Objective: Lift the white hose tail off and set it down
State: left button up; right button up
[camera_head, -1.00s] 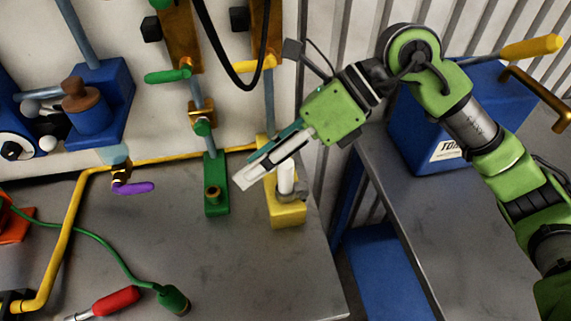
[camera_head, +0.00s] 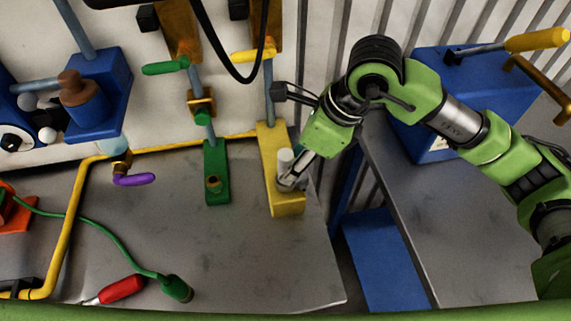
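The white hose tail (camera_head: 285,158) stands upright on the yellow block (camera_head: 287,203) near the right end of the grey bench. A grey metal fitting lies around its foot. My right gripper (camera_head: 292,178) reaches down from the right, with its fingers low beside the white hose tail. The fingers are small and partly overlap the tail and the fitting, so I cannot tell whether they are open or touching it. My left gripper is not in view; a green edge of my own body runs along the bottom.
A green block (camera_head: 216,178) stands just left of the yellow block. A purple-handled valve (camera_head: 134,179), a yellow pipe (camera_head: 66,235), a green cable plug (camera_head: 177,288) and a red-handled screwdriver (camera_head: 121,289) lie further left. A blue toolbox (camera_head: 470,85) stands right.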

aim_at(286, 167)
jog(key=p+x, duration=0.1)
jog(key=x, duration=0.2)
jog(key=shift+a+f+p, duration=0.2)
jog(key=shift+f+p, duration=0.1)
jog(key=shift+p, duration=0.1)
jog(key=shift+w+a+f, duration=0.1)
jog(key=shift+a+f, duration=0.05)
jog(key=shift+f, duration=0.25)
grip_shut()
jog(key=shift+w+r, duration=0.2)
jog(key=shift+r, duration=0.3)
notch_tip(286, 167, up, 2)
jog(key=shift+w+r+b, duration=0.1)
jog(key=shift+r+b, duration=0.15)
jog(key=shift+b, duration=0.2)
jog(key=s+a+r+b, duration=0.2)
jog(key=s+r, duration=0.2)
jog(key=s, duration=0.3)
jog(key=s+a+r+b, duration=0.1)
jog(key=s+r+b, duration=0.2)
jog(key=s+r, duration=0.2)
jog(key=shift+s+a+r, duration=0.3)
jog(key=shift+s+a, duration=0.1)
jog(key=shift+s, duration=0.65)
